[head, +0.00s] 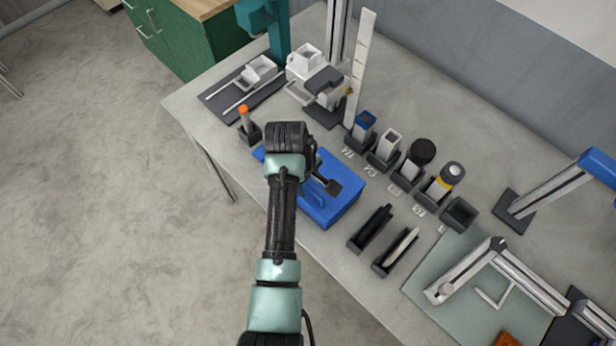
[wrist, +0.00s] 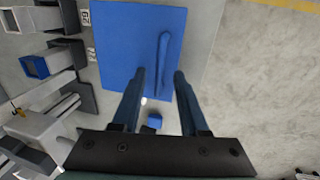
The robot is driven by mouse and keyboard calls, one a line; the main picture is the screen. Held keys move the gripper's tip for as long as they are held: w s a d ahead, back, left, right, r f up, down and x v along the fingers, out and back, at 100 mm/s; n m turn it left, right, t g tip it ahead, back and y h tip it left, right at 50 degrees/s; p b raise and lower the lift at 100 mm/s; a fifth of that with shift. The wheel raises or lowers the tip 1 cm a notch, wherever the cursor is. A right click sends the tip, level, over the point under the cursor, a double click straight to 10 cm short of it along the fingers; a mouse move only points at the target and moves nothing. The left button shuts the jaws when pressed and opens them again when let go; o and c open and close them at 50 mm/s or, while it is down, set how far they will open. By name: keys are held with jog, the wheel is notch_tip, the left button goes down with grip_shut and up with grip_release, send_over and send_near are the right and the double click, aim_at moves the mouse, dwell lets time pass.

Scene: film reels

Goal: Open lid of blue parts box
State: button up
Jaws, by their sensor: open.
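The blue parts box (head: 345,205) sits on the grey bench, partly hidden behind my arm in the head view. Its flat blue lid (wrist: 115,45) fills the upper middle of the wrist view and looks shut. A raised blue bar handle (wrist: 164,50) stands on the lid; it also shows in the head view (head: 313,197). My gripper (wrist: 160,76) is open, with one finger on each side of the handle's near part in the wrist view. I cannot tell whether the fingers touch it. In the head view my gripper (head: 331,186) is over the box.
A row of holders with tools (head: 388,145) stands behind and right of the box. Two dark narrow trays (head: 370,228) lie to its right. An orange-topped item (head: 244,112) stands left of my wrist. The bench's front edge is close to the box, with open floor beyond.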

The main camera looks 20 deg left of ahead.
jog(key=shift+w+f, duration=0.1)
jog(key=shift+f, duration=0.3)
grip_shut()
dwell(1.3)
